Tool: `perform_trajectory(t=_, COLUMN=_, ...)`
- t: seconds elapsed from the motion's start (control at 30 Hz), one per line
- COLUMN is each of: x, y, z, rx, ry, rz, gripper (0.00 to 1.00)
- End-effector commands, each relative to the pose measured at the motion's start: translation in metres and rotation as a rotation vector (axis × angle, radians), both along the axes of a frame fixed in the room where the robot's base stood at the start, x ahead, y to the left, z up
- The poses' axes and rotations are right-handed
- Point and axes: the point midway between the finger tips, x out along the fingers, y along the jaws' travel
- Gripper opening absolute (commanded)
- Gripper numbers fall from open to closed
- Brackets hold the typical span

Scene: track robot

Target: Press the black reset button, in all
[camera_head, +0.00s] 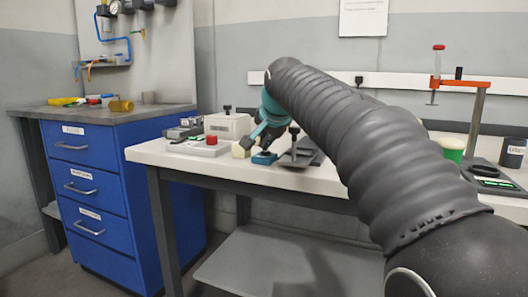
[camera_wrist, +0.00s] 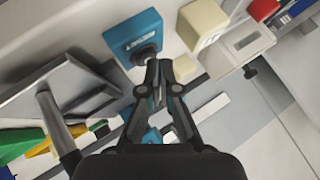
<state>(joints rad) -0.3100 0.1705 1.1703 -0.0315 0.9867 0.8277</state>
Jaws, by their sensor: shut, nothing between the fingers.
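A blue box (camera_wrist: 127,32) carries the black button (camera_wrist: 146,53), which is partly hidden by my fingertips in the wrist view. In the head view the blue box (camera_head: 264,159) sits on the white bench below my gripper (camera_head: 264,145). My gripper (camera_wrist: 159,68) is shut and empty, its tips beside or over the button's lower right side. I cannot tell whether they touch it or whether it is pressed down.
A cream block (camera_wrist: 203,20) stands close to the blue box. A grey unit with a red button (camera_head: 211,140) is at left, and a dark metal stand (camera_head: 297,152) at right. The bench front edge (camera_head: 190,166) is clear.

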Motion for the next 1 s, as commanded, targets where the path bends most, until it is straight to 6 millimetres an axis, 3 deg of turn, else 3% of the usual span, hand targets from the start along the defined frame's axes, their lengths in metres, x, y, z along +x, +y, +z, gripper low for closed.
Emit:
perform_trajectory(t=0.03, x=0.001, y=-0.003, z=-0.015, rx=-0.007, ry=0.030, rz=-0.010, gripper=0.00)
perform_trajectory(t=0.3, x=0.002, y=-0.004, z=-0.016, rx=-0.007, ry=0.032, rz=-0.011, gripper=0.00)
perform_trajectory(t=1.0, x=0.001, y=-0.009, z=0.004, rx=-0.008, ry=0.020, rz=-0.011, gripper=0.00)
